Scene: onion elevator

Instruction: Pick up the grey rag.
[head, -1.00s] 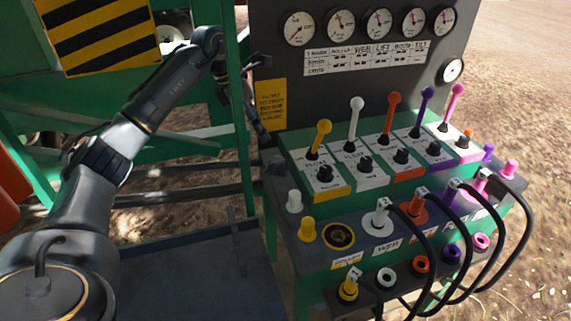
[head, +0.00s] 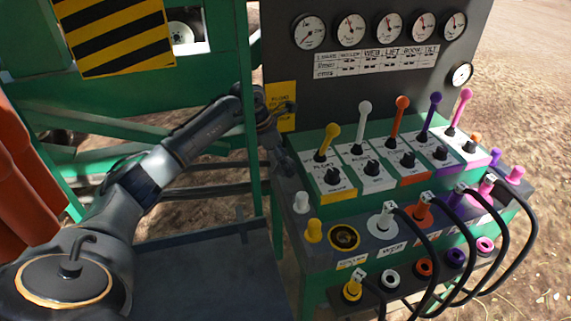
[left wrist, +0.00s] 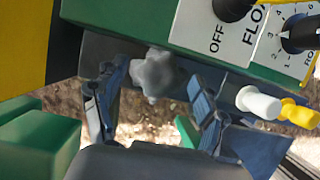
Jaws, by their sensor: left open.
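The grey rag (left wrist: 153,72) is a small crumpled light-grey lump at the edge of the green console, in the left wrist view. My left gripper (left wrist: 157,80) is open, with one finger on each side of the rag and gaps to it on both sides. I cannot tell how far the rag is in depth. In the head view my left gripper (head: 280,125) is at the console's left end, and the rag is not clearly made out there. My right gripper is not in view.
The console carries coloured levers (head: 365,115), dials and hose plugs. A white knob (head: 301,202) and a yellow knob (head: 313,232) stand near its left end. A gauge panel (head: 375,75) rises behind. A green frame (head: 200,110) stands left of it.

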